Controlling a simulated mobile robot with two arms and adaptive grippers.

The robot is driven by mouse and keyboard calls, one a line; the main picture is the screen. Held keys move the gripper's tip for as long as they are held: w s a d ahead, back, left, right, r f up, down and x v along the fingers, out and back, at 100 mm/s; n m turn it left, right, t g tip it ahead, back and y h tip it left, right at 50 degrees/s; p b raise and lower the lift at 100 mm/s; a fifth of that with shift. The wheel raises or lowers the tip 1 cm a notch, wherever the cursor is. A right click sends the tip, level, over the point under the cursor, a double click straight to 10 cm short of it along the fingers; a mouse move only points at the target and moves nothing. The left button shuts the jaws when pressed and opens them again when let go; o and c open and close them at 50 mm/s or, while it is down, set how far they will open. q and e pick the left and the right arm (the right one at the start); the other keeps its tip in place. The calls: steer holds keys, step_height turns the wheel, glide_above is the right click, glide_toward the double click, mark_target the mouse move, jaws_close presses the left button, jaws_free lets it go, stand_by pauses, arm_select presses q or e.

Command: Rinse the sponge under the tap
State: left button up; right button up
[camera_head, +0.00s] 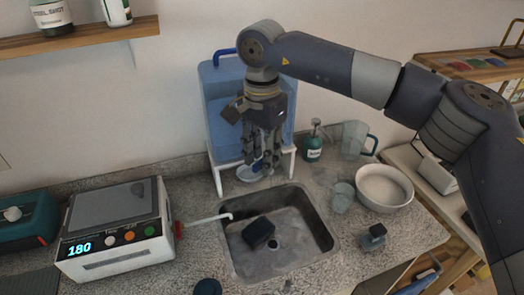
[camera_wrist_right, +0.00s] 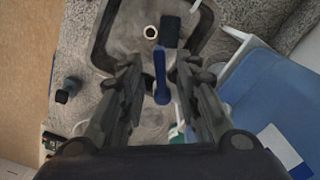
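A dark block (camera_head: 258,233), which looks like the sponge, lies in the metal sink (camera_head: 318,232) beside the drain. It also shows in the right wrist view (camera_wrist_right: 170,31). A blue water tank (camera_head: 222,112) stands on a white stand behind the sink. My right gripper (camera_head: 262,160) hangs in front of the tank, above the back edge of the sink. Its fingers are apart, on either side of a blue lever (camera_wrist_right: 160,75), which seems to belong to the tank's tap. I cannot tell whether they touch it. The tap outlet is mostly hidden. My left gripper is out of view.
A white spout (camera_head: 208,219) reaches over the sink's left edge from beside a white appliance (camera_head: 115,225) reading 180. To the right are a green bottle (camera_head: 314,146), a pitcher (camera_head: 355,140), a cup (camera_head: 342,198), a white bowl (camera_head: 384,186) and a small dark object (camera_head: 373,238).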

steer(key=shift+f, duration=0.1)
steer(key=shift+c, duration=0.2)
steer(key=shift+w, duration=0.1)
jaws_close()
steer(key=shift+a+m, duration=0.1)
steer(key=shift+m, duration=0.2)
steer(key=shift+w+a+m+b, duration=0.15)
steer(key=shift+w+m+b, duration=0.2)
steer(key=shift+m, duration=0.6)
steer(key=shift+w+a+m+b, duration=0.15)
steer(key=shift+m+b, duration=0.35)
steer(key=shift+m, duration=0.5)
steer(key=shift+w+a+m+b, duration=0.1)
steer(key=shift+w+m+b, duration=0.25)
steer(key=shift+m, duration=0.6)
